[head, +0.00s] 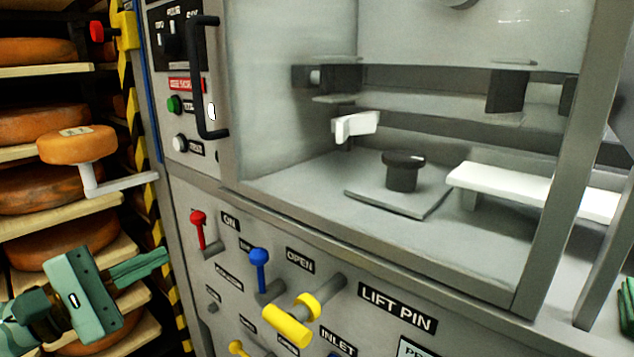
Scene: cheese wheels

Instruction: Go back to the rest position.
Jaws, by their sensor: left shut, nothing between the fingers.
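My left gripper (158,260) is at the lower left, a teal body with its fingers shut and pointing right. Nothing is between them. It hangs in front of the cheese shelves, left of the machine's lever panel, and looks clear of the levers. At the right edge a small dark green piece (627,308) shows, likely part of my right gripper. The rest of it is cut off, so its fingers cannot be judged.
Shelves with orange cheese wheels (40,125) stand at left, behind a striped post (128,90). One small wheel (77,144) sits on a bracket. The grey machine (390,270) has red (198,228), blue (260,265) and yellow (290,322) levers and a black door handle (205,80).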

